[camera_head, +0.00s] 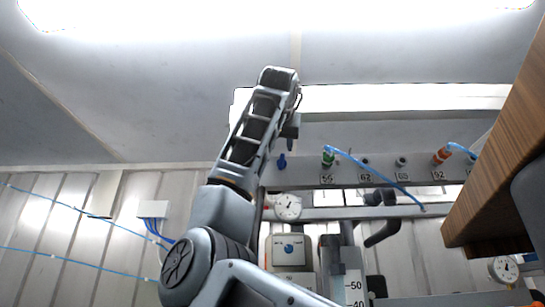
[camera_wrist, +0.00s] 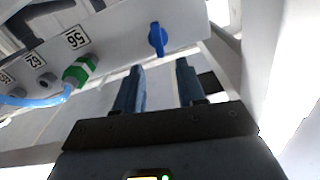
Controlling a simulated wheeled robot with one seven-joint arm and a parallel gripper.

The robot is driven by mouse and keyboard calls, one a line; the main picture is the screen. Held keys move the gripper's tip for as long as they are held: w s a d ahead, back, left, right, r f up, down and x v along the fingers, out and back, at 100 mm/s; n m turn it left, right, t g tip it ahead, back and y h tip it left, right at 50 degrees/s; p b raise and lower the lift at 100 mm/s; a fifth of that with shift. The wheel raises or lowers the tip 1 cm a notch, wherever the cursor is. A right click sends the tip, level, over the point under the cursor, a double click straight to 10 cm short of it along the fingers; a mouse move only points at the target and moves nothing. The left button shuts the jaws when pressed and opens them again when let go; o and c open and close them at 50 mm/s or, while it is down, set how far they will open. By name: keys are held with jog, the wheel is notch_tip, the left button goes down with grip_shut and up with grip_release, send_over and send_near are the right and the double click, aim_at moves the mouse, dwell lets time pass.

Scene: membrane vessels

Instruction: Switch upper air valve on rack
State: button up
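The rack's grey upper panel (camera_head: 305,172) carries a blue valve handle (camera_head: 282,161) at its left end. In the wrist view the blue handle (camera_wrist: 157,38) stands out from the panel, just beyond my fingertips and between their lines. My gripper (camera_wrist: 161,68) is open, with its two dark fingers apart and nothing between them. The fingers look short of the handle, with no contact visible. In the head view my arm reaches up in front of the rack's left end, and the fingers are hard to make out there.
A green fitting (camera_wrist: 80,70) with a blue hose sits beside the valve, near label 56. An orange fitting (camera_head: 441,156) is farther right. A round gauge (camera_head: 288,207) is below the panel. A wooden cabinet (camera_head: 500,150) juts in at right. Open room lies left of my arm.

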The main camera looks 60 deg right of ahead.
aim_at(282, 157)
jog(key=p+x, duration=0.2)
jog(key=x, duration=0.5)
jog(key=shift+s, duration=0.1)
jog(key=shift+a, duration=0.1)
jog(key=c, duration=0.7)
